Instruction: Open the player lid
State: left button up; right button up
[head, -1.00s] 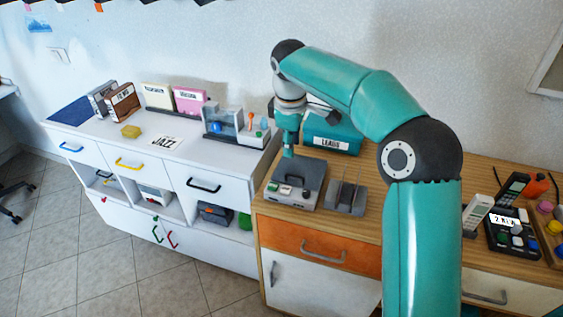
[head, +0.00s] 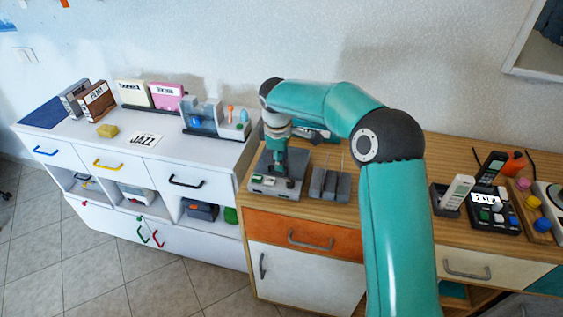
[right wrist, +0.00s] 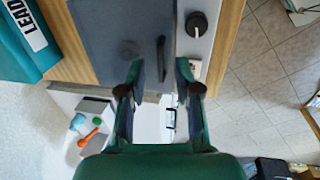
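The player (head: 265,184) is a grey box with a dark lid, standing on the wooden cabinet top. Its lid (right wrist: 115,35) looks closed and flat in the right wrist view, with a thin dark handle (right wrist: 161,58) near one edge. My right gripper (head: 280,172) is low over the player and hides part of the lid. In the right wrist view my right gripper (right wrist: 159,72) has its two fingers apart, with the handle between and just ahead of their tips. I cannot tell whether a finger touches the lid. My left gripper is not in view.
A grey slotted rack (head: 330,186) stands close to the player's right.

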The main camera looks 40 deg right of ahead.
jog(key=shift+w+d+f, duration=0.1)
jog(key=shift+f, duration=0.9)
grip_shut()
